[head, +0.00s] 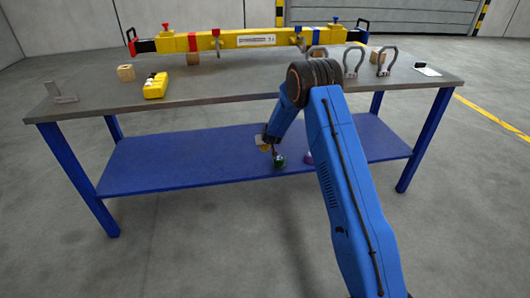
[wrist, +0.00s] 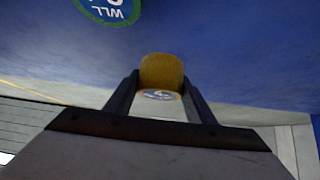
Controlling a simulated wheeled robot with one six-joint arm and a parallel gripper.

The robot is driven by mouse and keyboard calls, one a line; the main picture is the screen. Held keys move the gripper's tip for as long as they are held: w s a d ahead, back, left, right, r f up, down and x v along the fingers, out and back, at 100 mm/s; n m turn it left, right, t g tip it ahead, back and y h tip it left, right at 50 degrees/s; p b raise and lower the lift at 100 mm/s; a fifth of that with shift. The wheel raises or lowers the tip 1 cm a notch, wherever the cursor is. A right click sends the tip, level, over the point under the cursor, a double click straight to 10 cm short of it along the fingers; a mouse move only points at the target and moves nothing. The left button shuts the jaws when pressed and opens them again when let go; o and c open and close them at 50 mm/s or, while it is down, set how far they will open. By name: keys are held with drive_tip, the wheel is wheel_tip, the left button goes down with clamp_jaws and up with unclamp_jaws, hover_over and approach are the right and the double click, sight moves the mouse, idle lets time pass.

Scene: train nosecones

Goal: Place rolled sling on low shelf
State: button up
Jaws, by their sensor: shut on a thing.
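My gripper (wrist: 161,85) is shut on a rolled yellow-brown sling (wrist: 161,70), which sits between the two fingers in the wrist view. A pale patch with a small blue-and-white label shows just below it. In the head view the sling (head: 261,148) appears small at the end of my arm, low over the blue low shelf (head: 165,165), under the tabletop. The shelf surface (wrist: 235,50) fills much of the wrist view. I cannot tell whether the sling touches the shelf.
A green item (head: 279,160) and a purple item (head: 309,157), partly behind my arm, are near the gripper on the shelf. A round WLL label (wrist: 108,8) shows in the wrist view. The tabletop (head: 225,84) holds a yellow beam (head: 200,42) and shackles. The shelf's left is clear.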

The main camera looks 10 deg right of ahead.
sight(265, 156)
drive_tip(key=shift+f, duration=2.4)
drive_tip(key=o, duration=1.3)
drive_tip(key=shift+f, duration=0.15)
